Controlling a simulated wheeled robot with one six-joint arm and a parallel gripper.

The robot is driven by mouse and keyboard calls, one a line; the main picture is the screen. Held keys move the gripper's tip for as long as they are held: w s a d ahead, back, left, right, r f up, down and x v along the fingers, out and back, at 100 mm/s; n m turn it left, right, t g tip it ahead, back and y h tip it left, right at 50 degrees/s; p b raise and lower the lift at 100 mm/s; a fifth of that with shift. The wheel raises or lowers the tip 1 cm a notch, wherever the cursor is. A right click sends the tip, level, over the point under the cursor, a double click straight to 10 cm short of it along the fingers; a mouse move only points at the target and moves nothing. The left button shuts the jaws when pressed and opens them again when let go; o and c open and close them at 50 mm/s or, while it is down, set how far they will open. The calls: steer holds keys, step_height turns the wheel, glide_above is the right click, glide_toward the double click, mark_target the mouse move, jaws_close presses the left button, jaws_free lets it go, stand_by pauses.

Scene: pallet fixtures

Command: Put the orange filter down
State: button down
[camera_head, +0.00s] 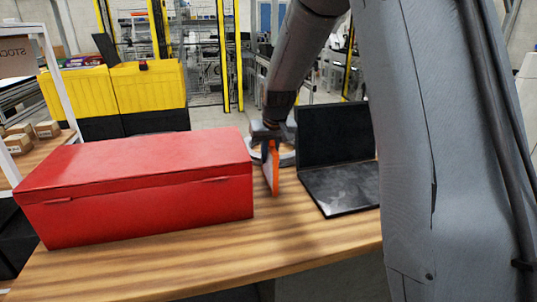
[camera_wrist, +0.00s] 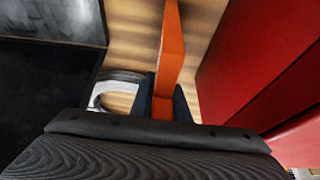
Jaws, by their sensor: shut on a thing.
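The orange filter (camera_head: 271,168) is a thin flat orange piece, held upright between the red toolbox and the laptop. My gripper (camera_head: 270,143) is shut on its upper end, above the wooden table (camera_head: 190,258). In the wrist view the filter (camera_wrist: 170,60) stretches away from the dark fingers of my gripper (camera_wrist: 163,107). I cannot tell whether its lower edge touches the table.
A closed red toolbox (camera_head: 140,185) stands close on the left. An open black laptop (camera_head: 338,187) is on the right. A grey and white curved object (camera_wrist: 108,92) lies beside the gripper. The table's front strip is clear.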

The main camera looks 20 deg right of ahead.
steer(key=c, duration=1.7)
jaws_free()
